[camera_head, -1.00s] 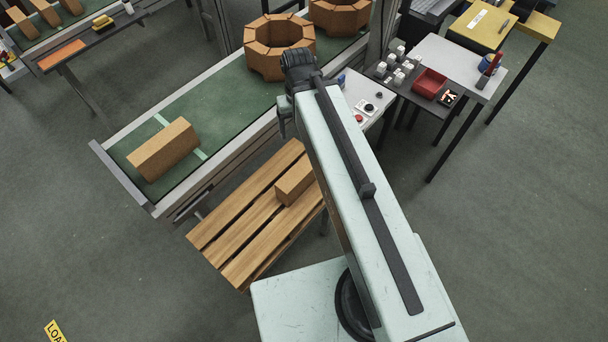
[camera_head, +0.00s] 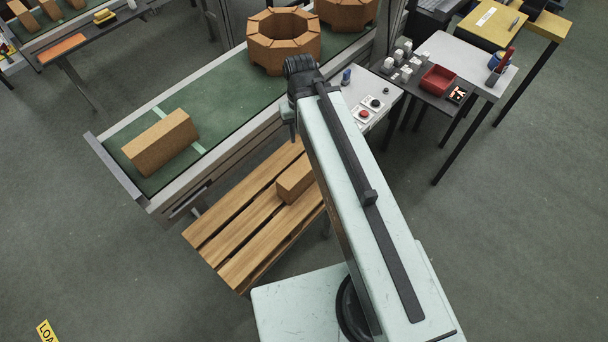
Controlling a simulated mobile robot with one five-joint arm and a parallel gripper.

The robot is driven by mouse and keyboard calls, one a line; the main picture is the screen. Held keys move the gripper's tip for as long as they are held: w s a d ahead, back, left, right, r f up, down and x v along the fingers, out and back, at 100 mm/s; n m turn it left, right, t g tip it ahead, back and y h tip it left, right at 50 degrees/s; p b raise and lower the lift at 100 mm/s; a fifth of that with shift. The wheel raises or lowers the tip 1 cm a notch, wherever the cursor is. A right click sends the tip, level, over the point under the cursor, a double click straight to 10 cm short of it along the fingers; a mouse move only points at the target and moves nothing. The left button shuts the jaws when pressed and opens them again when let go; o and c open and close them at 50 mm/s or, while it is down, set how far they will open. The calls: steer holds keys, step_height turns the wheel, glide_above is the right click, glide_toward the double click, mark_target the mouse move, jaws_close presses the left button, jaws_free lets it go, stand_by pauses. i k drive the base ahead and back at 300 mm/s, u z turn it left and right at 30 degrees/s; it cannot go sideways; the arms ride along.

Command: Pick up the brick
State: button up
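A tan brick (camera_head: 160,143) lies on the green conveyor belt (camera_head: 232,112), near the belt's near left end. Another tan brick (camera_head: 295,182) lies on the slatted wooden table (camera_head: 237,232), partly hidden behind my arm. My gripper (camera_head: 291,132) shows only in part at the far end of my arm, beside the conveyor's near edge and above the wooden table. It is apart from both bricks in the picture. Its fingers are too small and covered to tell whether they are open or shut.
An octagonal brick ring (camera_head: 282,42) stands farther up the belt, with a second ring (camera_head: 346,12) behind it. A dark table holds a red tray (camera_head: 437,79).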

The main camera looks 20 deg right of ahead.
mark_target(299, 177)
steer(key=u, duration=2.75)
steer(key=k, duration=0.55)
